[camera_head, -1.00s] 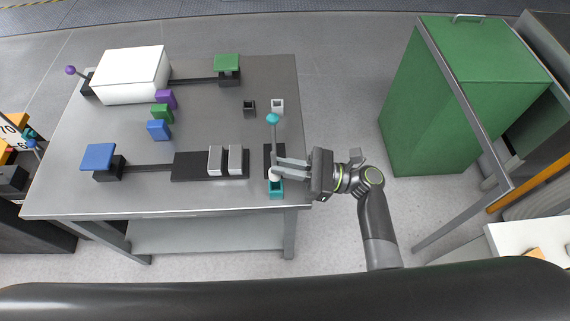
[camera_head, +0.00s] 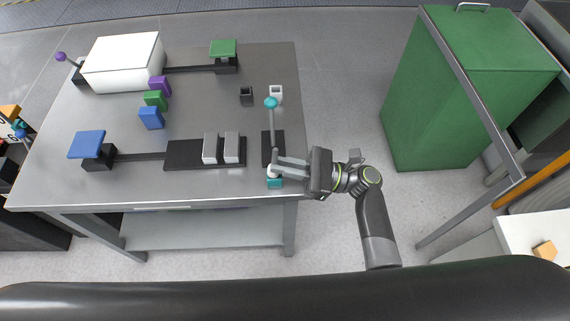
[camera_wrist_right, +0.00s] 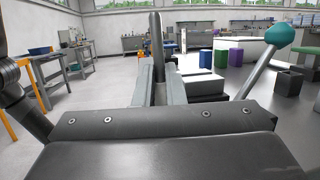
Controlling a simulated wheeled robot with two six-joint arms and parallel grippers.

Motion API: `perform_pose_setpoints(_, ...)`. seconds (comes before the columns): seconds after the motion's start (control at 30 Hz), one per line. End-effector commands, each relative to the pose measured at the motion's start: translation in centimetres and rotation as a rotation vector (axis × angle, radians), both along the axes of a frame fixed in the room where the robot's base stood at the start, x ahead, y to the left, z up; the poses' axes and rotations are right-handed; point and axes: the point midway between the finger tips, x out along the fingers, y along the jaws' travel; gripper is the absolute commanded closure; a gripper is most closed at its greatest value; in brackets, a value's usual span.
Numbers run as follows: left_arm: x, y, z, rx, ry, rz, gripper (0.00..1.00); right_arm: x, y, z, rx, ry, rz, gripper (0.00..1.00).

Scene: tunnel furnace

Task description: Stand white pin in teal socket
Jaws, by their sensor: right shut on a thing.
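My right gripper (camera_head: 276,166) is shut on the white pin, whose pale rounded top (camera_head: 271,171) shows at the fingertips in the head view. The teal socket (camera_head: 274,184) sits near the table's front right edge, right by the held pin and partly covered by it. I cannot tell whether the pin's lower end is inside the socket. In the right wrist view the fingers (camera_wrist_right: 158,82) point forward, with a dark upright bar (camera_wrist_right: 156,38) between them that I cannot identify for sure. My left gripper is not in view.
A lever with a teal knob (camera_head: 270,102) stands just behind the gripper. A black block with grey bars (camera_head: 190,153) is to the left. A green bin (camera_head: 435,110) stands right of the table.

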Motion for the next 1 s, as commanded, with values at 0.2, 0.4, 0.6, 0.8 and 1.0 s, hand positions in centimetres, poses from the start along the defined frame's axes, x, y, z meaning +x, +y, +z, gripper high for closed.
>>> perform_pose_setpoints(0.2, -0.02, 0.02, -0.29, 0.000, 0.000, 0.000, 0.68, -0.44, -0.27, -2.07, -0.038, 0.031, 0.002, 1.00)
perform_pose_setpoints(0.4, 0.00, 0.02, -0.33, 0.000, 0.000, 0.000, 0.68, -0.44, -0.28, -2.12, -0.039, 0.032, 0.002, 0.67)
perform_pose_setpoints(0.6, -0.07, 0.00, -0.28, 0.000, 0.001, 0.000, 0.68, -0.38, -0.20, -1.84, -0.034, 0.027, 0.001, 0.65)
perform_pose_setpoints(0.8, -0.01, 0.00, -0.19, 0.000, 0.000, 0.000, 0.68, -0.31, -0.13, -1.55, -0.030, 0.023, 0.001, 0.65)
perform_pose_setpoints(1.0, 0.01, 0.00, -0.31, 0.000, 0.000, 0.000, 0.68, -0.37, -0.71, -1.67, -0.030, 0.022, 0.001, 0.65)
